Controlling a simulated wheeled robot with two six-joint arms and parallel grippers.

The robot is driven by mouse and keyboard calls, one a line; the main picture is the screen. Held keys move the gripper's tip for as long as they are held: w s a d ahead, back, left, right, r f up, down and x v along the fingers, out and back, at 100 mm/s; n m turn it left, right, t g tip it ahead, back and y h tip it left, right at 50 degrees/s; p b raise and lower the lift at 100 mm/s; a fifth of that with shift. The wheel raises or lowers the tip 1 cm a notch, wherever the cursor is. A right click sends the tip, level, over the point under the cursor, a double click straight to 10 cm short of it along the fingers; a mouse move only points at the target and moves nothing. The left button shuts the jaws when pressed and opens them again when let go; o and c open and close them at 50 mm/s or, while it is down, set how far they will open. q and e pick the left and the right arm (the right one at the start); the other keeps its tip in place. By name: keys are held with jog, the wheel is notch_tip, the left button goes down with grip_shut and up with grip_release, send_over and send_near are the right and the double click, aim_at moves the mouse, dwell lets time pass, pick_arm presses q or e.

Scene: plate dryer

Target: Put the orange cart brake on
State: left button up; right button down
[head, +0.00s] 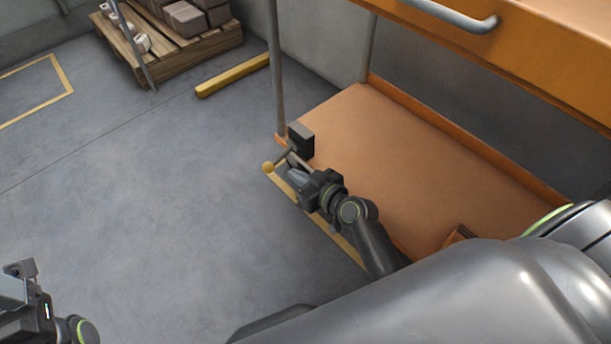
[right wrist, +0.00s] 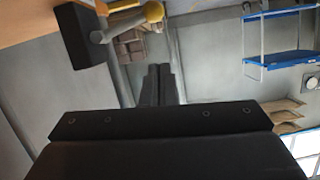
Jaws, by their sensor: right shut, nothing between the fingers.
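The orange cart (head: 400,140) fills the right of the head view, with a broad lower shelf and an upper orange part. Its brake is a dark box (head: 301,138) at the shelf's corner by a post, with a grey lever ending in a yellow knob (head: 268,167). In the right wrist view the brake box (right wrist: 82,35) and knob (right wrist: 153,12) are at upper left. My right gripper (head: 294,174) is shut and empty, close beside the lever; contact cannot be told. Its fingers (right wrist: 157,85) point below the knob. My left gripper (head: 20,270) is at lower left, partly cut off.
A wooden pallet (head: 150,62) with boxes stands at the back left. A yellow bar (head: 232,75) lies on the floor near the wall. The grey floor left of the cart is clear. A blue rack (right wrist: 275,65) shows in the right wrist view.

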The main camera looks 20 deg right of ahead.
jog(key=shift+v, duration=1.4)
